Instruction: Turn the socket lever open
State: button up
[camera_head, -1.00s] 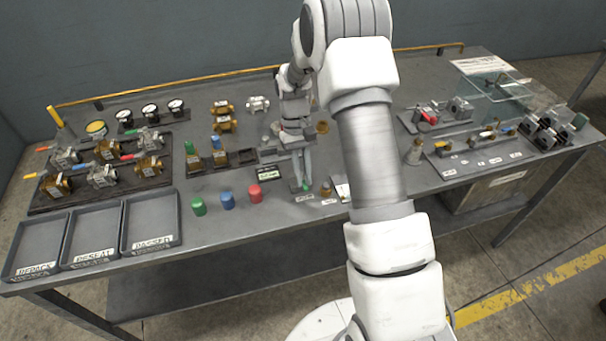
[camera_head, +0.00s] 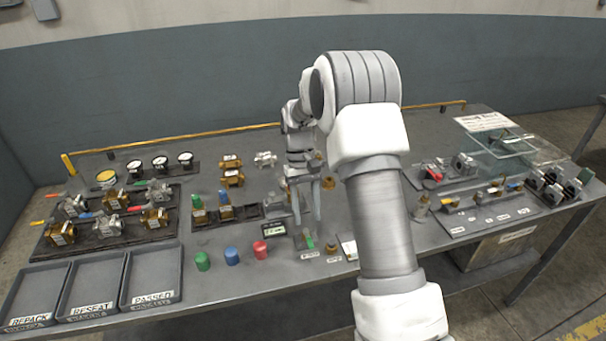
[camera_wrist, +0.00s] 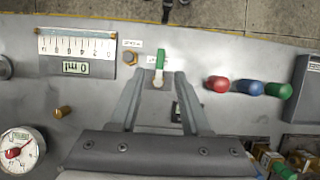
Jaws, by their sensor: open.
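The socket lever (camera_head: 310,242) is a small green handle near the front edge of the table. In the wrist view the green lever (camera_wrist: 160,59) points toward the table's front edge, with a metal fitting at its inner end. My gripper (camera_head: 307,214) points down above the table, just behind the lever in the head view. In the wrist view my gripper (camera_wrist: 160,77) is open and empty, with its fingertips on either side of the lever's inner end. I cannot tell the height gap or whether they touch.
Red (camera_head: 261,249), blue (camera_head: 231,256) and green (camera_head: 202,260) caps stand left of the lever. A brass fitting (camera_wrist: 130,57) and a white scale panel (camera_wrist: 77,46) are close by on its other side. A small display (camera_head: 274,229) sits just behind the lever.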

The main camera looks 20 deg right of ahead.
jog(key=v, duration=1.1)
jog(key=shift+w+r+p, duration=0.2)
jog(key=shift+r+p, duration=0.1)
jog(key=shift+r, duration=0.05)
jog(key=s+a+r+t, duration=0.2)
jog(key=s+r+t, duration=0.3)
jog(key=s+r, duration=0.8)
jog(key=s+f+t, duration=0.1)
jog(key=s+t, duration=0.4)
jog(key=s, duration=1.1)
jog(key=shift+s+a+f, duration=0.15)
jog(key=shift+a+f, duration=0.1)
jog(key=shift+f, duration=0.1)
